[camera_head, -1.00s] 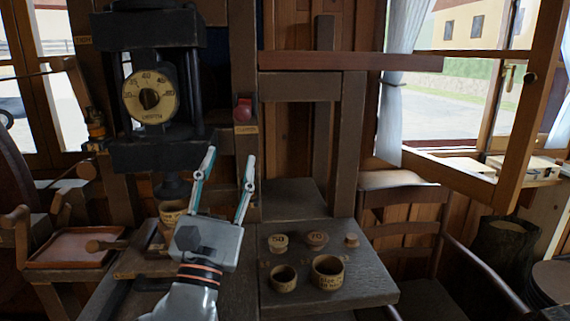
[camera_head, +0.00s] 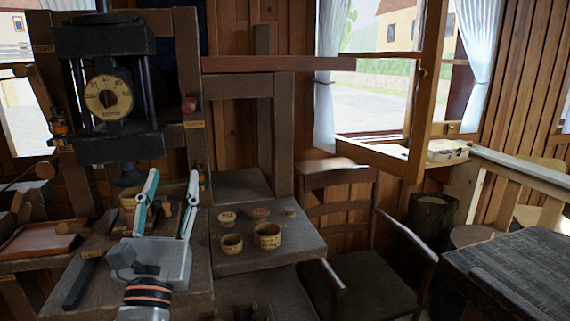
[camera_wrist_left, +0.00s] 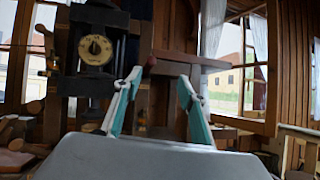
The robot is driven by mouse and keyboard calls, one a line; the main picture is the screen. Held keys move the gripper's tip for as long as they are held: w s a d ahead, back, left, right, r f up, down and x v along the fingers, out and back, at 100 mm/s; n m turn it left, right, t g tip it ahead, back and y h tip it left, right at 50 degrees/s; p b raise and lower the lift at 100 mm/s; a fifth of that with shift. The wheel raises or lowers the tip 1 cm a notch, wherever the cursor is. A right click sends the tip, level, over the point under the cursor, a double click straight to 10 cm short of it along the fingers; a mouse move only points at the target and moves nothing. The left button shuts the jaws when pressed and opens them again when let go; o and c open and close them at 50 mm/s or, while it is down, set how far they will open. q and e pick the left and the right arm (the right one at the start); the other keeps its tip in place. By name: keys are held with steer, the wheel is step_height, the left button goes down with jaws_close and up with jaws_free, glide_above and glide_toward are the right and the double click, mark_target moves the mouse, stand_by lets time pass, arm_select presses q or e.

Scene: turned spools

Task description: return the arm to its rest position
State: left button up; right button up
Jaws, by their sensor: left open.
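My left gripper (camera_head: 168,205) is open, with its two teal-lined fingers spread apart and pointing up. It stands in front of the wooden bench and the dark press (camera_head: 108,90) with its round dial (camera_head: 109,97). Nothing shows between the fingers. In the left wrist view the gripper (camera_wrist_left: 158,100) is also open and empty, with the press and its dial (camera_wrist_left: 95,50) behind it. My right gripper does not show in either view.
A side shelf (camera_head: 265,255) right of the gripper bears several small turned pieces, including two cups (camera_head: 231,243) (camera_head: 267,236). A wooden chair (camera_head: 350,280) and a dark table (camera_head: 515,265) stand farther right. A reddish tray (camera_head: 38,243) lies at the left.

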arm_select(q)
steer(key=s+a+f+n+g+y, duration=0.1)
steer(key=a+f+n+g, duration=0.2)
steer(key=f+n, duration=0.45)
steer(key=s+a+f+n+g+y, duration=0.2)
steer(key=a+f+n+g, duration=0.2)
steer(key=f, duration=0.6)
steer(key=s+a+f+n+g+y, duration=0.1)
steer(key=a+f+n+g, duration=0.2)
steer(key=f+n, duration=0.45)
steer(key=s+a+f+n+g, duration=0.3)
steer(key=s+f+n+g, duration=0.15)
steer(key=s+f, duration=0.55)
steer(key=s+a+f+n+g, duration=0.35)
steer(key=s+f+n, duration=0.25)
steer(key=s+f, duration=0.35)
steer(key=w+d+f+n+t+h, duration=0.1)
steer(key=d+f+t+h, duration=0.1)
steer(key=d+f+h, duration=0.2)
steer(key=w+d+f+n+t+h, duration=0.1)
steer(key=d+f+n+t+h, duration=0.1)
steer(key=d+f, duration=0.8)
steer(key=shift+w+d+h, duration=0.25)
steer(key=shift+d+h, duration=0.65)
steer(key=shift+d, duration=0.15)
